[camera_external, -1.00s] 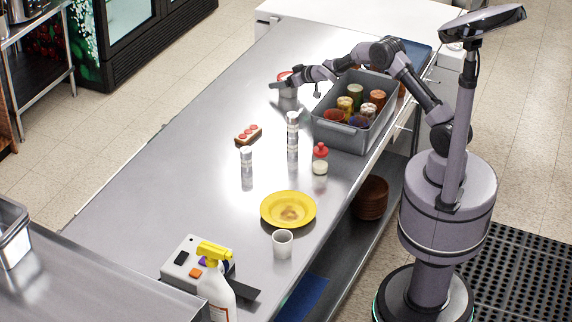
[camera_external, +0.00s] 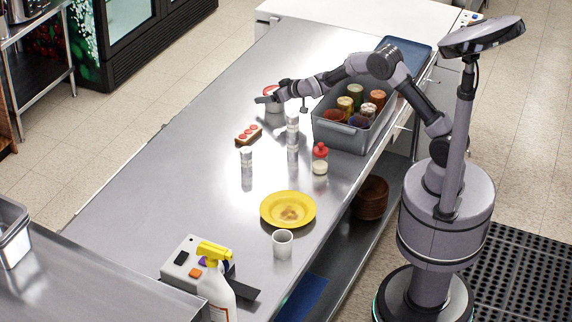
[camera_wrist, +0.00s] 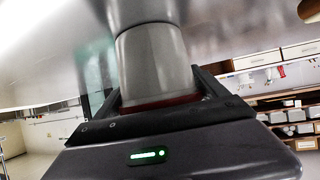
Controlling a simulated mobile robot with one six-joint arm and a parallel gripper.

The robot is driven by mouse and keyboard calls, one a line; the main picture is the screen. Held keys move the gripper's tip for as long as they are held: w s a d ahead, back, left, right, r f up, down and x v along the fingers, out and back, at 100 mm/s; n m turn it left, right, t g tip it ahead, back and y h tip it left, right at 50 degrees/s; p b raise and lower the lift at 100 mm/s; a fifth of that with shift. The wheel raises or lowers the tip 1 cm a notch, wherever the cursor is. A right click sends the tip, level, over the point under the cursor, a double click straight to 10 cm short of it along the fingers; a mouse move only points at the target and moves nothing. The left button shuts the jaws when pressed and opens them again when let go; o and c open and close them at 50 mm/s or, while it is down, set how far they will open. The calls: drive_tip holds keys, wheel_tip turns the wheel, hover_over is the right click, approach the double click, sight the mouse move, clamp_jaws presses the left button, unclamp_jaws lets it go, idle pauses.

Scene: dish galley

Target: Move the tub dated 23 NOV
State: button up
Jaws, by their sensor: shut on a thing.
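A pale grey tub with a red lid (camera_external: 274,106) is between the fingers of my gripper (camera_external: 267,98), over the far left part of the steel counter. In the wrist view the tub's grey side (camera_wrist: 155,58) and red rim fill the space between the jaws (camera_wrist: 158,92), and the gripper is shut on it. I cannot tell if its base touches the counter. No date on it can be read. A grey bin (camera_external: 345,137) to its right holds several jars or tubs with coloured contents; their labels are too small to read.
Nearer are a yellow plate (camera_external: 270,209), a white cup (camera_external: 283,246) and a spray bottle (camera_external: 216,285). The counter's left side is clear.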

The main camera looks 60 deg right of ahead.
drive_tip(key=a+p, duration=0.2)
drive_tip(key=a, duration=0.2)
drive_tip(key=shift+r, duration=0.2)
drive_tip(key=shift+a+f+p, duration=0.2)
drive_tip(key=shift+a+p, duration=0.3)
drive_tip(key=shift+a, duration=0.35)
drive_tip(key=o, duration=1.6)
drive_tip(key=shift+o, duration=0.2)
drive_tip(key=shift+s+r, duration=0.1)
drive_tip(key=p+v, duration=0.1)
drive_tip(key=v, duration=0.3)
drive_tip(key=shift+s+r+p, duration=0.3)
drive_tip(key=shift+r+p, duration=0.05)
wheel_tip(320, 180, up, 7)
drive_tip(key=p, duration=0.3)
drive_tip(key=shift+f, duration=0.15)
